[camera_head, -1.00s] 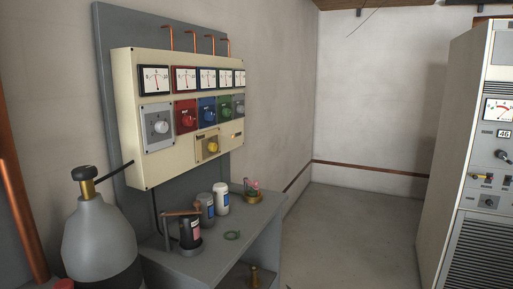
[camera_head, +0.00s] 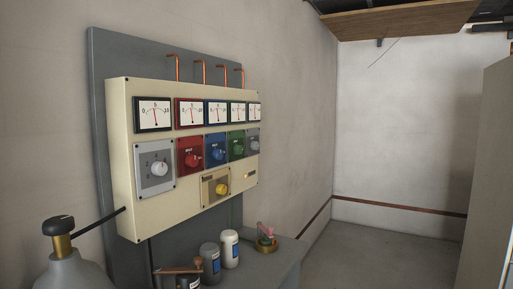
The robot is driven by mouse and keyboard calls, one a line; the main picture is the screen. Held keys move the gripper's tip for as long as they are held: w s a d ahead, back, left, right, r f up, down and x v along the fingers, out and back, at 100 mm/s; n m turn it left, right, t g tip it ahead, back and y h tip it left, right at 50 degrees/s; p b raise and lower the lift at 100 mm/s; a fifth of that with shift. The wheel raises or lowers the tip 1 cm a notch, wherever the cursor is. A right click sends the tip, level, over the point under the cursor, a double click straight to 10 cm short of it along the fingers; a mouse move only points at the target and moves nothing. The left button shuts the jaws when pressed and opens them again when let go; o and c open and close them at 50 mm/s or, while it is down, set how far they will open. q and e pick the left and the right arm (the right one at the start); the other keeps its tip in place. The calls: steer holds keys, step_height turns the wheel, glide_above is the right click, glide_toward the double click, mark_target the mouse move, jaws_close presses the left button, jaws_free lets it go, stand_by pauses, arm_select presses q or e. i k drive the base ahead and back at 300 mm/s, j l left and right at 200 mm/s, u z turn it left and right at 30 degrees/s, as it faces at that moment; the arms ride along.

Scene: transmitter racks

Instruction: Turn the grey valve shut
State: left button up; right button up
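A cream control panel (camera_head: 127,185) hangs on a grey backboard on the left wall. A smaller grey plate with a knob (camera_head: 253,141) sits at the right end of the row, after the red knob (camera_head: 192,160), blue knob (camera_head: 218,154) and green knob (camera_head: 238,150). I cannot tell which of the two grey ones is called the valve. A yellow knob (camera_head: 222,189) sits below. Neither of my grippers is in view.
A grey cylinder with a black-topped brass valve (camera_head: 62,244) stands at lower left. Grey and white canisters (camera_head: 230,248) and a brass-based object (camera_head: 265,241) stand on a grey bench (camera_head: 287,258). A tall cabinet (camera_head: 490,180) is at right. Floor between is clear.

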mark_target(254, 145)
steer(key=i+l, duration=0.25)
steer(key=l, duration=0.15)
steer(key=i+l+u, duration=0.1)
steer(key=i+l, duration=0.45)
steer(key=l, duration=0.2)
steer(key=i+l, duration=0.25)
steer(key=l, duration=0.15)
steer(key=i+l+u, duration=0.1)
steer(key=i+l, duration=0.15)
steer(key=l, duration=0.15)
steer(key=i+l, duration=0.2)
steer(key=l, duration=0.2)
